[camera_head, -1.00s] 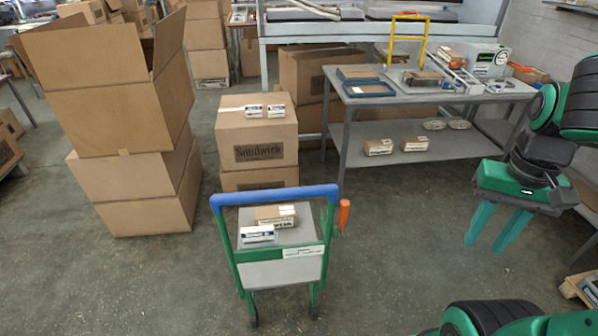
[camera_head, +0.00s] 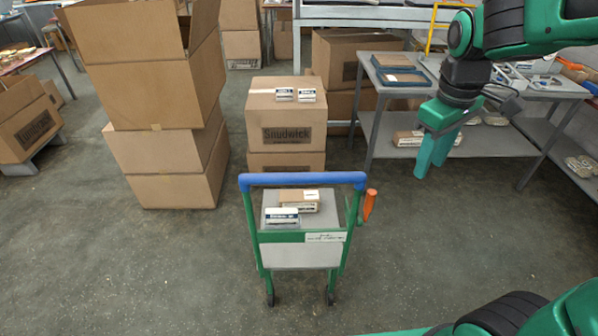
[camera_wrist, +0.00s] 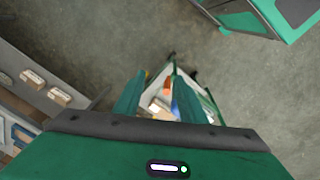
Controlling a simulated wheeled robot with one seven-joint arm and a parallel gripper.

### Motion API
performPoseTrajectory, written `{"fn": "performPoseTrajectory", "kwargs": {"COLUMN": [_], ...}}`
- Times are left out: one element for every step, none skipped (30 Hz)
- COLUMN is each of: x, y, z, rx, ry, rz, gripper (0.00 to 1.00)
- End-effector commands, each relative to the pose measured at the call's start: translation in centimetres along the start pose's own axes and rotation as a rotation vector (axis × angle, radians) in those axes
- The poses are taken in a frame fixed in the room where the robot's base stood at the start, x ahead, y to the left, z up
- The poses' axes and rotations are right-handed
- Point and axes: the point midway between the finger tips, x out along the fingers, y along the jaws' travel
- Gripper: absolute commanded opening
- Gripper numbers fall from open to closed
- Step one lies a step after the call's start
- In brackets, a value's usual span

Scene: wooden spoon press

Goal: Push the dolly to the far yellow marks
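The dolly (camera_head: 303,256) stands on the floor in front of me, with a green frame, a blue handle bar (camera_head: 300,180) on the near side and an orange grip (camera_head: 369,205) at its right. It carries a brown carton (camera_head: 299,201) and a white-and-blue carton (camera_head: 282,216). My gripper (camera_head: 430,172) is open and empty, fingers pointing down, to the right of the dolly and apart from it. In the wrist view the dolly (camera_wrist: 203,97) shows beyond and between my fingers (camera_wrist: 156,98), partly hidden by them. I see no yellow marks on the floor.
Stacked cartons (camera_head: 285,118) stand just beyond the dolly. Larger open boxes (camera_head: 158,150) stand at the left. A grey two-level table (camera_head: 385,140) with trays and a yellow frame (camera_head: 441,22) stands at the back right. The floor left and right of the dolly is clear.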

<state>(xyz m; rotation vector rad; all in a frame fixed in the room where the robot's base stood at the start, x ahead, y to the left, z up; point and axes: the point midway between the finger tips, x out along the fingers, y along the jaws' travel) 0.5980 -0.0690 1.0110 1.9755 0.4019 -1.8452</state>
Motion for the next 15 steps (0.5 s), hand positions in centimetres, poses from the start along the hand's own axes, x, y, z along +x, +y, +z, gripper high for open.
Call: {"fn": "performPoseTrajectory", "kwargs": {"x": [-0.1, -0.2, -0.3, -0.5, -0.5, -0.6, -0.7, -0.7, -0.8, -0.8, -0.9, -0.9, -0.9, -1.0, -1.0], "y": [-1.6, -2.5, -3.9, -5.1, -6.2, -7.9, -9.1, -10.4, -12.0, -13.1, -14.2, -15.5, -16.4, -17.1, -18.0], "z": [-2.9, -4.4, -6.4, -7.8, -9.2, -10.9, -12.0, -13.1, -14.3, -15.1, -15.9, -16.7, -17.2, -17.6, -18.0], "rx": [-0.126, -0.198, -0.295, -0.366, -0.435, -0.524, -0.587, -0.647, -0.722, -0.773, -0.819, -0.874, -0.909, -0.939, -0.973], "ry": [0.011, 0.017, 0.026, 0.034, 0.041, 0.051, 0.059, 0.065, 0.074, 0.079, 0.086, 0.092, 0.097, 0.101, 0.104], "rz": [0.007, 0.011, 0.017, 0.022, 0.026, 0.032, 0.036, 0.040, 0.045, 0.048, 0.051, 0.055, 0.058, 0.060, 0.062], "gripper": [0.37, 0.37, 0.37, 0.37, 0.37, 0.37, 0.37, 0.37, 0.37, 0.37, 0.37, 0.37, 0.37, 0.37, 0.37]}}
